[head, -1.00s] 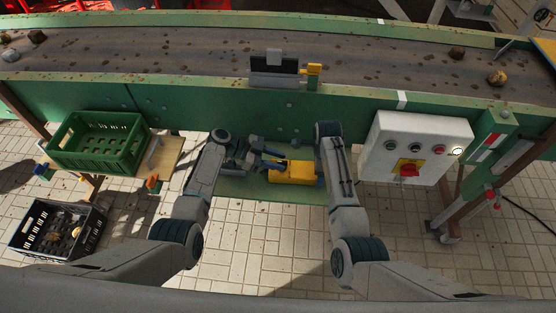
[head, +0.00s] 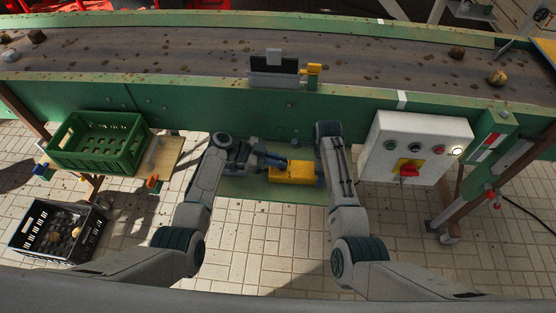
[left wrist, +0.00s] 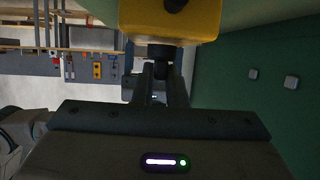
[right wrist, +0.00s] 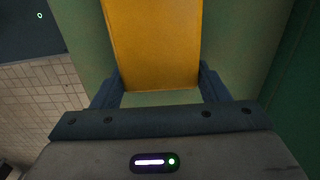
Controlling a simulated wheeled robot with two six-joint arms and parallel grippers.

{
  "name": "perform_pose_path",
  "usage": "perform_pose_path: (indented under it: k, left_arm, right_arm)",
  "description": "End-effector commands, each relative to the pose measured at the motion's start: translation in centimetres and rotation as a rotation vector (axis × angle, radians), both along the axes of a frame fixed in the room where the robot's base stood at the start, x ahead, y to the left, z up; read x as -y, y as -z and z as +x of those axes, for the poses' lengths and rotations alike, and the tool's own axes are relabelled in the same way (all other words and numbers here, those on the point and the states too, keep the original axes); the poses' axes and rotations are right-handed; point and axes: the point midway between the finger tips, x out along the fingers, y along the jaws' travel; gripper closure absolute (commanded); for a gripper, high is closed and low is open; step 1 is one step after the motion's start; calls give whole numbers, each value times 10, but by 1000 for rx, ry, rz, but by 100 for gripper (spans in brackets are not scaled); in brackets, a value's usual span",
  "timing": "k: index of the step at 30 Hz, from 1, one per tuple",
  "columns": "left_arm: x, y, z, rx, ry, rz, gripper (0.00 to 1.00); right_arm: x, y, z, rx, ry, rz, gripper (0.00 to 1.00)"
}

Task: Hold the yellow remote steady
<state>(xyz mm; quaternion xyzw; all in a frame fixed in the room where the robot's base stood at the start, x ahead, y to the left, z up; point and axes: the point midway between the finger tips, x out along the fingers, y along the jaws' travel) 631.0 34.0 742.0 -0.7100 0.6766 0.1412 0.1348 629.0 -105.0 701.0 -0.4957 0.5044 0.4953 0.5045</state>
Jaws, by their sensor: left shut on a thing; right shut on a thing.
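The yellow remote (head: 292,172) lies level between my two arms, above the green ledge in the middle of the head view. My left gripper (head: 270,163) meets its left end. In the left wrist view, the left jaws (left wrist: 160,72) are shut on a short dark piece (left wrist: 162,52) that sticks out of the yellow remote (left wrist: 172,22). My right gripper (right wrist: 158,85) is shut on the remote's yellow body (right wrist: 152,42), one finger on each side. In the head view the right jaws are mostly hidden by the arm and the remote.
A conveyor belt (head: 200,58) with several potatoes or clods runs along the back. A green crate (head: 75,150) and a black crate (head: 30,238) stand at left. A white control box (head: 385,165) with buttons is at right. Tiled floor (head: 265,225) lies in front.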

Motion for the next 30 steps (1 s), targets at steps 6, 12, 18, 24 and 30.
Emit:
perform_pose_path:
  k: [6,12,18,24,30]
  left_arm:
    - [0,2,-4,-1,-147,3,100]
    - [1,2,-7,-2,-330,2,100]
    - [3,2,-10,-3,-513,1,100]
    - [4,2,-11,-4,-668,3,100]
    - [5,2,-12,-3,-779,3,100]
  right_arm:
    - [0,0,0,-1,-3,0,66]
    - [-1,0,0,-1,-3,1,66]
    - [-1,0,0,-1,-3,1,66]
    - [-1,0,0,-1,-3,1,66]
    - [-1,0,0,-1,-3,2,66]
